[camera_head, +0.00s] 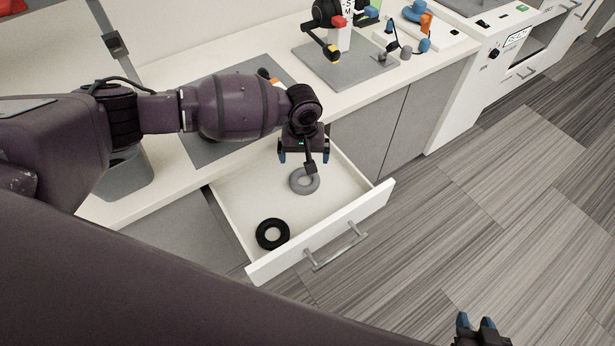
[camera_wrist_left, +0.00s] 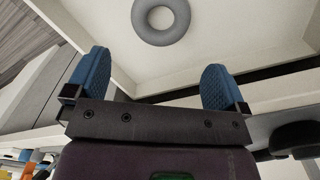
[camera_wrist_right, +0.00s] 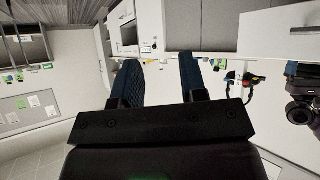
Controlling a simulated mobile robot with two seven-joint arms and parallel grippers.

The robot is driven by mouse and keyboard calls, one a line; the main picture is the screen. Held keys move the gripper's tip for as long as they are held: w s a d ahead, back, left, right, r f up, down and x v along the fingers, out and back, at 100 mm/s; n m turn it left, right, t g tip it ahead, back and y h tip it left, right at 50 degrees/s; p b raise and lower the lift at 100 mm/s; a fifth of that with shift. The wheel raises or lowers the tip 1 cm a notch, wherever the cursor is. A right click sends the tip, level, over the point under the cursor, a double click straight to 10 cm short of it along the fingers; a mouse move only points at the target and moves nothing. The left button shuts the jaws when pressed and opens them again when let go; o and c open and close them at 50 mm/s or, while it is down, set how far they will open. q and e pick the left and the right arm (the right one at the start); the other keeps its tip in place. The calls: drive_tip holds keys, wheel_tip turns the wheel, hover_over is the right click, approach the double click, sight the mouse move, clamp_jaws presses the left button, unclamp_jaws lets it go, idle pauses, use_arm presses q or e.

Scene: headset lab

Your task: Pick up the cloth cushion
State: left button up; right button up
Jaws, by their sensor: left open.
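A grey ring-shaped cushion (camera_head: 304,181), which looks like the cloth one, lies flat in the open white drawer (camera_head: 345,188). It also shows at the top of the left wrist view (camera_wrist_left: 161,20), ahead of the fingers. A black ring cushion (camera_head: 272,234) lies nearer the drawer's front left corner. My left gripper (camera_head: 304,156) is open and empty above the drawer, just behind the grey cushion in the head view, not touching it. Its blue fingers (camera_wrist_left: 148,85) are wide apart. My right gripper (camera_head: 476,324) is over the floor, partly open and empty, its fingers apart (camera_wrist_right: 162,82).
The drawer front (camera_head: 320,236) with its handle (camera_head: 336,246) projects out from the counter. A grey bin (camera_head: 124,178) stands left of the drawer. A grey mat (camera_head: 345,70) with small items lies on the counter. The floor at right is clear.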

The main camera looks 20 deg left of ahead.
use_arm(q)
drive_tip(key=n+b, duration=0.1)
drive_tip(key=b, duration=0.1)
hover_over(305, 181)
drive_tip(key=s, duration=0.1)
wheel_tip(305, 181, down, 5)
drive_tip(key=shift+s+f, duration=0.1)
drive_tip(key=shift+s, duration=0.05)
drive_tip(key=shift+f, duration=0.4)
drive_tip(key=f, duration=0.2)
drive_tip(key=f+b, duration=0.1)
drive_tip(key=f, duration=0.1)
drive_tip(key=shift+s+d+f, duration=0.1)
drive_tip(key=shift+d, duration=0.1)
drive_tip(key=shift+f, duration=0.3)
use_arm(e)
wheel_tip(305, 181, down, 2)
drive_tip(key=shift+s+a+f, duration=0.1)
drive_tip(key=shift+a+f, duration=0.05)
use_arm(q)
drive_tip(key=c, duration=0.7)
use_arm(e)
drive_tip(key=shift+f, duration=0.1)
